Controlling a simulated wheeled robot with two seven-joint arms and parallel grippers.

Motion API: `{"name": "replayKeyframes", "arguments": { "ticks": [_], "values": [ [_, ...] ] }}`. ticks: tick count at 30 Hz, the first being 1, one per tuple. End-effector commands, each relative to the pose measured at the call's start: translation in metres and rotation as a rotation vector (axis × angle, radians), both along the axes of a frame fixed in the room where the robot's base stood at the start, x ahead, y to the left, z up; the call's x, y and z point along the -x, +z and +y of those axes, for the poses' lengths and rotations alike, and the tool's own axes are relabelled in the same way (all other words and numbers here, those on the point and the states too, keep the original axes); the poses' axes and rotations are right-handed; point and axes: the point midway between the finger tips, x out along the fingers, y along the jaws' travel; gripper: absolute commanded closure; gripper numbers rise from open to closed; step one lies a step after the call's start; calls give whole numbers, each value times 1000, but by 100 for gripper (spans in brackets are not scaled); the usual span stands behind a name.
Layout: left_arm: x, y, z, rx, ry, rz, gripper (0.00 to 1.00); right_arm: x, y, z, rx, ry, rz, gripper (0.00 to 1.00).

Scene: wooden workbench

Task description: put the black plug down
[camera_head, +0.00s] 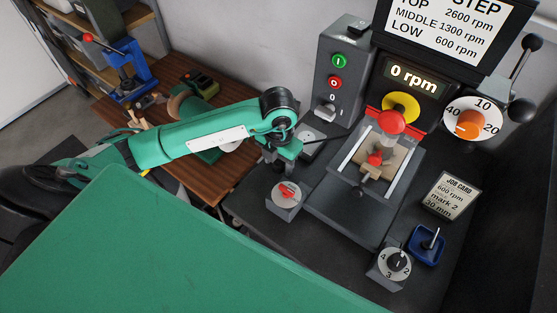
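My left arm reaches in from the left, and its gripper (277,163) points down over the dark bench top, just behind a small grey box with a red knob (287,192). The fingertips are small, dark and partly hidden by the wrist, so I cannot tell whether they are open or shut. I cannot make out a black plug clearly; dark shapes at the gripper blend with the fingers. A thin dark bar shows just right of the gripper, beside a grey plate with a round disc (310,144). My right gripper is not in view.
A control box (338,88) with green and red buttons stands behind. A machine with a red-capped clear guard (390,125) is to the right. A numbered dial box (396,264), a blue tray (426,246) and a job card (451,195) are at front right. A wooden bench (232,178) is left.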

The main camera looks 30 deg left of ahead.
Motion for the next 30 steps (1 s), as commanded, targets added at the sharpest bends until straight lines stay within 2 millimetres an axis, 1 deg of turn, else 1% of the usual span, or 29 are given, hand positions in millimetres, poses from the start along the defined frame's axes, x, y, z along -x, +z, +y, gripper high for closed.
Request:
{"name": "replayKeyframes", "arguments": {
  "ticks": [8, 13, 14, 15, 18, 23, 24, 30],
  "values": [
    [0, 3, 0, 0, 0, 0, 49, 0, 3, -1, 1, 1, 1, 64],
    [0, 18, 0, 1, 0, 0, 49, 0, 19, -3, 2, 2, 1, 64],
    [-1, 18, 0, 2, -1, -4, 49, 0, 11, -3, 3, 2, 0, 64],
    [-2, 25, 0, 1, 0, -7, 49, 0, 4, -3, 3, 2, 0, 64],
    [-2, 48, 0, 1, -1, -8, 49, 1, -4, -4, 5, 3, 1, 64],
    [-1, 83, 0, 0, -2, -8, 49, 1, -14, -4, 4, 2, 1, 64],
    [-1, 91, 0, 0, -1, -5, 49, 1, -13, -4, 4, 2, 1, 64],
    [-1, 116, 0, -2, -1, -3, 49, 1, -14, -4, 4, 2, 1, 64]
  ]
}}
